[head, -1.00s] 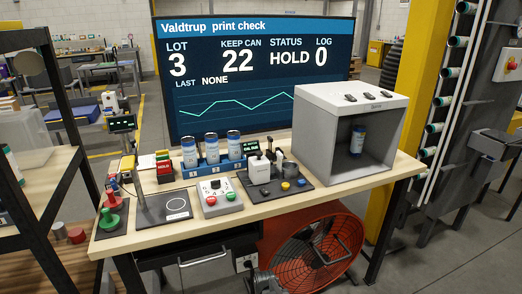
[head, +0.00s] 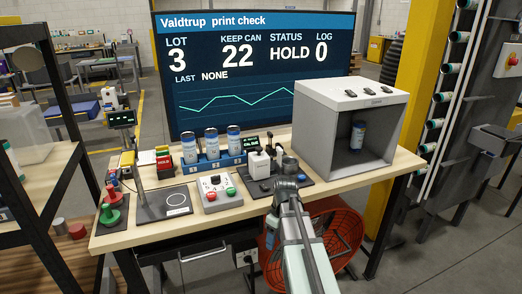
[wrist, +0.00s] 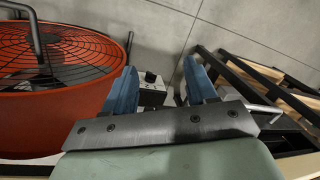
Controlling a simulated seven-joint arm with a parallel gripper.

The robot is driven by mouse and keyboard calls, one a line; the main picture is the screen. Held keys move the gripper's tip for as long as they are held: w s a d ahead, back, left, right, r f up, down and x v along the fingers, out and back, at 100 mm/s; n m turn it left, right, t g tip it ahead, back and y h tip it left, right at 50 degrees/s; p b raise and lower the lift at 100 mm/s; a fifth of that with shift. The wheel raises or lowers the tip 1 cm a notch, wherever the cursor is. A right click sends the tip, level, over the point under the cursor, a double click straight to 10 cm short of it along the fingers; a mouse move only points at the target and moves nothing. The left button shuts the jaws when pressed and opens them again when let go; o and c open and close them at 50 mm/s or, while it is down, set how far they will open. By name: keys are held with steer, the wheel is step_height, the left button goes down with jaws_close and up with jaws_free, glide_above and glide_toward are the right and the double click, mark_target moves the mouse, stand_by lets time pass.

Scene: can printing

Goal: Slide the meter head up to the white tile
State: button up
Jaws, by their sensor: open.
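A white block-shaped unit (head: 259,165), which looks like the meter head, stands on a dark base plate (head: 254,187) at the middle of the bench. A dark grey upright part stands just right of it. I cannot make out the white tile for sure; my arm covers part of that plate. My gripper (head: 287,184) is in front of the plate's right part, near the bench's front edge. In the wrist view its two blue fingers (wrist: 160,90) are apart with nothing held between them. The wrist view shows the fan and floor, not the meter head.
A grey booth (head: 315,130) holding a can stands right. An orange fan (head: 338,232) is below the bench.

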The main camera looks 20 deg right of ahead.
steer(key=w+d+r+n+t, duration=0.1)
steer(key=w+d+r, duration=0.1)
steer(key=r, duration=0.6)
steer(key=w+d+r+n+t, duration=0.1)
steer(key=w+d+r, duration=0.15)
steer(key=r, duration=0.55)
step_height(320, 180, up, 22)
steer(key=f+n+t+y, duration=0.1)
steer(key=t, duration=0.1)
glide_above(259, 147)
steer(key=s+d, duration=0.4)
steer(key=s, duration=0.1)
steer(key=x, duration=1.3)
steer(key=shift+w+a, duration=0.2)
steer(key=shift+w, duration=0.2)
jaws_close()
